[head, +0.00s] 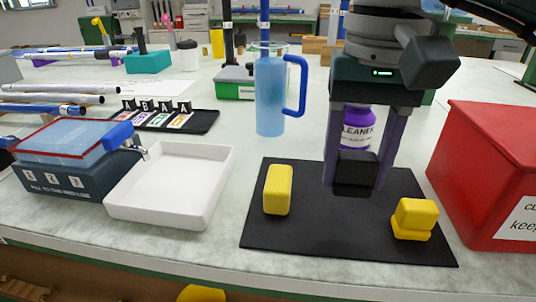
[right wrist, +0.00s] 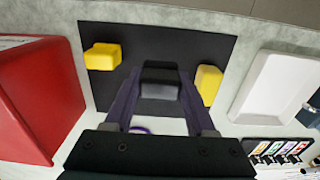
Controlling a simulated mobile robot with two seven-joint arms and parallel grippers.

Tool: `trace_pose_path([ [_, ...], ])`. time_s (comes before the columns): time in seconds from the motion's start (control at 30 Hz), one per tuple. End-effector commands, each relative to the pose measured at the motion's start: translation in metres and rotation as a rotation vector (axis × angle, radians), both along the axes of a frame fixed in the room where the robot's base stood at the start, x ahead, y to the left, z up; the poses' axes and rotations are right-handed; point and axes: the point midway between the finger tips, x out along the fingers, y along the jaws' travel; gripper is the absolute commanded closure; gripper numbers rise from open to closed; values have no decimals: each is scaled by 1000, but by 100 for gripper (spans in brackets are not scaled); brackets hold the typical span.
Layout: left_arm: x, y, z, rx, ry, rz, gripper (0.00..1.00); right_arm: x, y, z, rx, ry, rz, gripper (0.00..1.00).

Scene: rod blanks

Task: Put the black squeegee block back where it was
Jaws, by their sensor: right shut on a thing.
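The black squeegee block (head: 355,174) is between the fingers of my right gripper (head: 356,178), which is shut on it. The block is over the black mat (head: 300,228); I cannot tell whether it touches the mat. It also shows in the right wrist view (right wrist: 160,80), between the purple fingers. One yellow block (head: 278,189) stands on the mat to the left of the gripper. Another yellow piece (head: 414,219), stepped in shape, sits on the mat to the right. My left gripper is not in view.
A purple-labelled cleaner bottle (head: 357,126) stands behind the gripper. A red box (head: 490,170) is at the right. A blue jug (head: 270,95) stands behind the mat. An empty white tray (head: 172,205) and a dark dispenser box (head: 60,180) are at the left. The mat's front is bare.

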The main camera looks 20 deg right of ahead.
Motion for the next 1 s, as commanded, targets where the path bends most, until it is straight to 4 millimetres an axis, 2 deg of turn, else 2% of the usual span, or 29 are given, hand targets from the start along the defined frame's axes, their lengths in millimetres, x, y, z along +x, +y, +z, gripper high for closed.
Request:
trace_pose_path([
  [0.07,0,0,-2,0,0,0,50,-1,1,-13,1,2,0,96],
  [0.27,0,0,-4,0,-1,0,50,0,0,-27,1,1,0,96],
  [0.5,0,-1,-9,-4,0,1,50,0,0,-62,1,2,-1,96],
  [0.87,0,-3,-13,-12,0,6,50,0,0,-66,0,-2,1,96],
  [0.9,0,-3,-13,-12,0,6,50,0,0,-66,0,-1,1,43],
  [1.0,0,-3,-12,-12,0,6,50,0,0,-65,0,-1,1,32],
])
